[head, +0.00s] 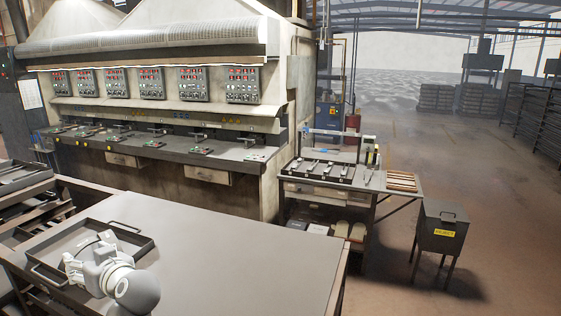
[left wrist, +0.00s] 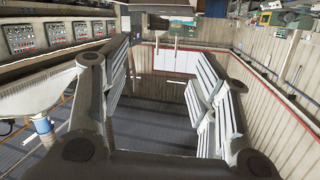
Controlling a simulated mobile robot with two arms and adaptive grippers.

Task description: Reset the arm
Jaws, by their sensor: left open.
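My left arm and its left gripper (head: 90,258) are at the lower left of the head view, in front of a dark tray (head: 140,240) on the near table. In the left wrist view, the two ribbed fingers of the left gripper (left wrist: 162,75) stand wide apart with nothing between them. The head view does not clearly show whether the gripper is above the tray or touching it. A small curved shape in the tray is partly hidden by the gripper. My right gripper is in neither view.
The grey table (head: 240,240) is bare right of the tray. Another tray (head: 22,177) is on the left rack. A press line (head: 160,130) stands behind. A workbench (head: 345,178) with parts and a reject bin (head: 440,232) stand at right. Floor beyond is open.

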